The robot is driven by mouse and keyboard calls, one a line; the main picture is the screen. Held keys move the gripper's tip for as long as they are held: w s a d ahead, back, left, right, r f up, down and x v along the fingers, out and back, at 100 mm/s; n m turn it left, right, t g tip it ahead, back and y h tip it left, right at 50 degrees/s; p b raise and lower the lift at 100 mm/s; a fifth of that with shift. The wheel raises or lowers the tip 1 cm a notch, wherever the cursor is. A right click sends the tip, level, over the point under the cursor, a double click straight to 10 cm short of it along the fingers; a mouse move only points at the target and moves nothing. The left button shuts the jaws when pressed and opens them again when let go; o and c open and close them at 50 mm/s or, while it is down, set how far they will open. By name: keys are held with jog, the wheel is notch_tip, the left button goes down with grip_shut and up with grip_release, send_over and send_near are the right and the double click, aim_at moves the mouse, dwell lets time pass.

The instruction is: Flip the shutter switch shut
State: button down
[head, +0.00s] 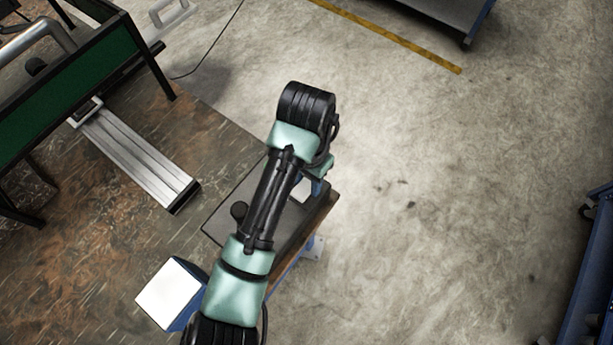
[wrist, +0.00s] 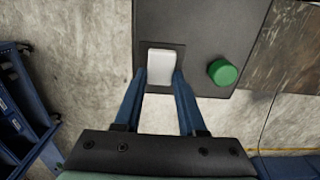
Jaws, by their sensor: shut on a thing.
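The shutter switch looks to be the white paddle (wrist: 161,68) in a dark recess at the edge of a dark panel (wrist: 205,35) in the wrist view. My gripper (wrist: 160,76) has its two blue fingers on either side of the paddle's lower part, shut on it. Its exact tilt is hard to tell from this angle. In the head view the dark panel (head: 222,222) lies at the table's edge under my arm. There my gripper is mostly hidden by my arm, and only a blue bit of it shows.
A green round knob (wrist: 222,72) stands on the panel right of my gripper. In the head view, a white-topped blue box (head: 172,295) and a metal rail (head: 140,160) lie on the brown worktable (head: 75,265). Open concrete floor (head: 440,220) extends right.

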jog(key=shift+s+f+t+h+b, duration=0.15)
jog(key=shift+t+h+b, duration=0.15)
jog(key=shift+b, duration=0.15)
jog(key=t+b, duration=0.1)
jog(key=h+b, duration=0.1)
jog(key=b, duration=0.1)
jog(key=shift+s+a+f+t, duration=0.1)
jog(key=shift+s+t, duration=0.1)
jog(key=shift+t, duration=0.2)
jog(key=shift+s+a+r+t+h+b, duration=0.1)
jog(key=shift+a+r+t+h+b, duration=0.2)
jog(key=shift+t+h+b, duration=0.45)
jog(key=shift+d+r, duration=0.1)
jog(key=shift+c, duration=2.4)
grip_release()
